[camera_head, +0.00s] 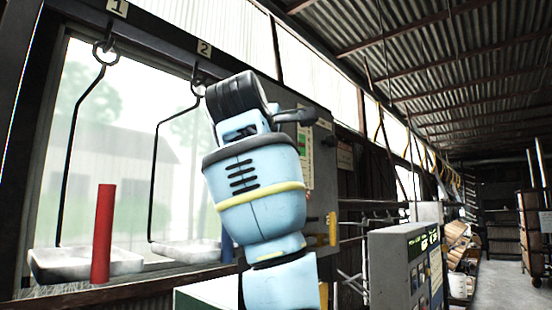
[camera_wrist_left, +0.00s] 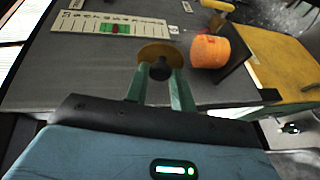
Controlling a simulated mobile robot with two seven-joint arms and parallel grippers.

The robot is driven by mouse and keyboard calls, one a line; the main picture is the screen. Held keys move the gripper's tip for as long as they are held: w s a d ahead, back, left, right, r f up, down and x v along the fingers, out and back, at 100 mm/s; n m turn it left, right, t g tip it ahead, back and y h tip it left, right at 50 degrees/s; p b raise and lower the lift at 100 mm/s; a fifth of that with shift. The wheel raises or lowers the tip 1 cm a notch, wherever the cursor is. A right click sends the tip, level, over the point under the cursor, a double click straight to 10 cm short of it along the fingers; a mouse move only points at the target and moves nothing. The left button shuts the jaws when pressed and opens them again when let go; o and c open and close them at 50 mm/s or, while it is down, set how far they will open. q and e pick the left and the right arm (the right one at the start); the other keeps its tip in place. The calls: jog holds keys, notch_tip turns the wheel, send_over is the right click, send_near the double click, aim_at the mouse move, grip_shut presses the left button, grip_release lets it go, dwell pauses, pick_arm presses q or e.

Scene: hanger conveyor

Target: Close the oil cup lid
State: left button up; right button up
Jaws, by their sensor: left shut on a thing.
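In the left wrist view, my left gripper (camera_wrist_left: 161,84) is shut on a dark knob (camera_wrist_left: 160,70). The knob is on a round, brass-coloured disc (camera_wrist_left: 157,51), which looks like the oil cup lid. The green fingers stand either side of the knob. I cannot tell whether the disc rests on a cup opening, since what lies below it is hidden. An orange cylinder (camera_wrist_left: 208,51) lies to the right of the disc, apart from it. In the head view an arm of mine fills the centre, and no fingertips show. My right gripper is not in view.
A pale panel with a green and red scale (camera_wrist_left: 108,25) is left of the disc. A yellow surface (camera_wrist_left: 285,70) is at the right. In the head view, white trays (camera_head: 85,264) hang from hooks, and a red rod (camera_head: 103,232) stands at the left tray.

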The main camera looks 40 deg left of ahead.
pick_arm(q)
jog(key=shift+w+r+m+g, duration=0.35)
jog(key=shift+w+g, duration=0.15)
jog(key=shift+g, duration=0.5)
jog(key=shift+w+r+m+g, duration=0.2)
jog(key=shift+w+m+g, duration=0.2)
jog(key=shift+g, duration=0.6)
jog(key=shift+w+g, duration=0.15)
jog(key=shift+g, duration=0.15)
jog(key=o, duration=1)
jog(key=shift+v, duration=3.9)
jog(key=shift+c, duration=0.2)
